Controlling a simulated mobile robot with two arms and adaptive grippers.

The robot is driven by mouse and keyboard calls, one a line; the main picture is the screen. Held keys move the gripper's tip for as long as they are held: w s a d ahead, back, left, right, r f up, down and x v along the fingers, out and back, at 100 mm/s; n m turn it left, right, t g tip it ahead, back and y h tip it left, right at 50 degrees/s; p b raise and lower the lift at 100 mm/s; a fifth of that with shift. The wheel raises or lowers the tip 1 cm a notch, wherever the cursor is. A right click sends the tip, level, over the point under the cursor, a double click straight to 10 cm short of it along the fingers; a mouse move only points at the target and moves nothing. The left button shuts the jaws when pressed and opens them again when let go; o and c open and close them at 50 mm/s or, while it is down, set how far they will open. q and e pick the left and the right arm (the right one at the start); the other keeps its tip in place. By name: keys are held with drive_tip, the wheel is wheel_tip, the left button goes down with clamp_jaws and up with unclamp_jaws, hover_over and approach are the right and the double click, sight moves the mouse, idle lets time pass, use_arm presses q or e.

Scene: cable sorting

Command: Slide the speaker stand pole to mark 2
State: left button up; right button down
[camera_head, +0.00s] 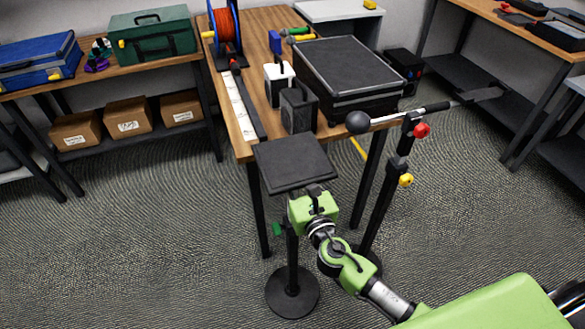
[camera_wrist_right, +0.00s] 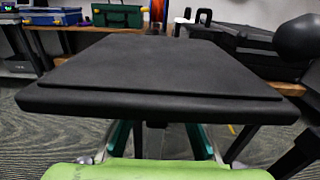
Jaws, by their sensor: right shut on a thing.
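The speaker stand has a flat black top plate (camera_head: 293,162), a dark pole (camera_head: 292,250) and a round black base (camera_head: 292,292) on the carpet. It stands upright in front of the table. A green knob (camera_head: 277,229) sticks out on the pole's left side. My right gripper (camera_head: 312,194) is shut on the pole just under the plate. In the right wrist view the plate (camera_wrist_right: 160,68) fills the middle, and the teal fingers of the gripper (camera_wrist_right: 158,142) show below it, on either side of the pole. No marks on the pole are readable. My left gripper is out of view.
The wooden table (camera_head: 243,140) behind the stand holds a black case (camera_head: 350,72), a red cable reel (camera_head: 226,25) and small boxes. A second stand with a boom arm (camera_head: 400,115) and black ball is close on the right. Floor to the left is clear.

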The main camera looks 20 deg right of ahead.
drive_tip(key=shift+f, duration=0.15)
drive_tip(key=c, duration=1.8)
unclamp_jaws()
drive_tip(key=shift+o, duration=0.2)
drive_tip(key=shift+s, duration=0.1)
drive_tip(key=s, duration=1.2)
drive_tip(key=shift+d, duration=0.2)
drive_tip(key=shift+w, duration=0.1)
